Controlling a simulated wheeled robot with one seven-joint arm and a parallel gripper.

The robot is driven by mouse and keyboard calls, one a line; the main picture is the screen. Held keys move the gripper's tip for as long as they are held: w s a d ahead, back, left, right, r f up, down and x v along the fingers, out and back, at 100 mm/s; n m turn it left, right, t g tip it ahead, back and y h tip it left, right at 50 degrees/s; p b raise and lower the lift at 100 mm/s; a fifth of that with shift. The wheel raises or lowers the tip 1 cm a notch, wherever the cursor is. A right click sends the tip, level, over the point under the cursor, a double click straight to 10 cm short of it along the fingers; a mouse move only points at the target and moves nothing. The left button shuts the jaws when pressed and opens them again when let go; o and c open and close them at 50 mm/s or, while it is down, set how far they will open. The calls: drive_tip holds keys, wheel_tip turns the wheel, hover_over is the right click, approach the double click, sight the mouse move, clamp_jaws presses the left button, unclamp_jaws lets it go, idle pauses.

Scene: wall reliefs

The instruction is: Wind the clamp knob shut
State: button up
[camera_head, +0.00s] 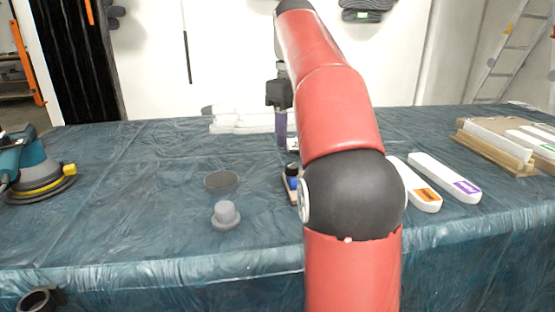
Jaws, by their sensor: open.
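No clamp can be made out for certain. A grey knob-like piece (226,214) with a round flange stands upright on the covered table, left of my arm. A flat dark grey disc (221,182) lies just behind it. A small blue and black piece (291,183) on a pale base is partly hidden by my arm. My gripper (281,108) is over the middle of the table, farther back than these pieces. It is open; its fingertips are hard to make out, and I see nothing held in it.
The table (130,200) is covered in wrinkled blue-green plastic. A sander (38,172) stands at the left. White pieces (242,121) are stacked at the back. Labelled white bars (445,177) lie right of my arm, near a wooden tray (492,150). A black ring-like part (36,300) shows below the front edge.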

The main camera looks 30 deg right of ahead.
wheel_tip(320, 180, down, 7)
drive_tip(key=shift+s+f+b, duration=0.1)
drive_tip(key=shift+b, duration=1.1)
drive_tip(key=shift+c, duration=0.4)
drive_tip(key=c, duration=0.9)
drive_tip(key=m+p, duration=0.1)
drive_tip(key=p, duration=0.1)
drive_tip(key=shift+r+m+p, duration=0.3)
drive_tip(key=shift+r+m, duration=0.1)
drive_tip(key=shift+m+p, duration=0.55)
drive_tip(key=shift+m, duration=0.05)
drive_tip(key=shift+f+m, duration=0.35)
drive_tip(key=shift+m, duration=0.65)
drive_tip(key=o, duration=1)
